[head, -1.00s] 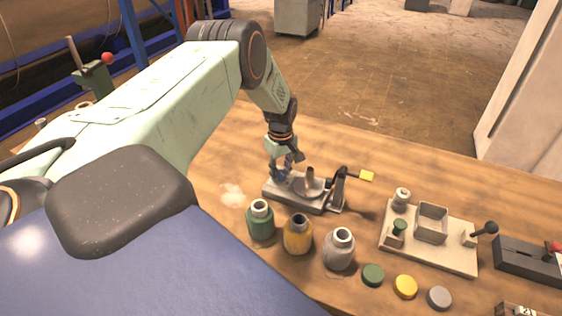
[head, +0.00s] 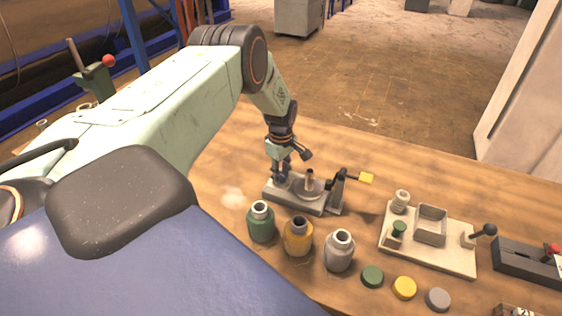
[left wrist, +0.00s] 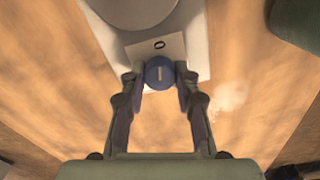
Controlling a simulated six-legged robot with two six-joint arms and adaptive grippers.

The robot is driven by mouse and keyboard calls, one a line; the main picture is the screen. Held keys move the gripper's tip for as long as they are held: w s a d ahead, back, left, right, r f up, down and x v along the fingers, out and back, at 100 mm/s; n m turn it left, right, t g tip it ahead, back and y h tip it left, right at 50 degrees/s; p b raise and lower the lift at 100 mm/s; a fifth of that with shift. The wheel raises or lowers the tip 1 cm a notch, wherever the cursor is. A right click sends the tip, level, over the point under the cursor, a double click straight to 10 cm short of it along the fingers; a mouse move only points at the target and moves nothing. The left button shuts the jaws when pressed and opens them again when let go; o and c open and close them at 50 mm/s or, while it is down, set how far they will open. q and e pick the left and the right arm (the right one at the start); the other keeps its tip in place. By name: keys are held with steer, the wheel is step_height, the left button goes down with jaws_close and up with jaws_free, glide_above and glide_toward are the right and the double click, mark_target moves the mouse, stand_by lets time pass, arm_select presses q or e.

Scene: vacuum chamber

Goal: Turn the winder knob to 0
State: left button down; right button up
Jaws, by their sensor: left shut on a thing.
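The winder (head: 290,196) is a grey base on the wooden table with a round dish, an upright post and a black crank with a yellow handle. Its blue knob (left wrist: 159,73) shows in the left wrist view, with a pale mark line on its face. The line runs roughly up the picture, toward a white plate (left wrist: 157,48) marked 0. My left gripper (head: 279,178) is over the left end of the winder. In the left wrist view its fingers (left wrist: 159,82) are shut on the knob, one on each side. My right gripper is not in view.
A green bottle (head: 261,222), a yellow bottle (head: 298,236) and a grey bottle (head: 339,250) stand just in front of the winder. Three caps lie to their right. A cream fixture plate (head: 452,258) and a dark lever box (head: 527,262) are farther right.

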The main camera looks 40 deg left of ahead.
arm_select(q)
steer(key=shift+w+a+r, duration=0.1)
steer(key=shift+w+r, duration=0.15)
steer(key=shift+w, duration=0.05)
steer(key=c, duration=1.4)
jaws_free()
steer(key=o, duration=0.4)
steer(key=shift+s, duration=0.2)
steer(key=shift+f, duration=0.1)
step_height(320, 180, up, 12)
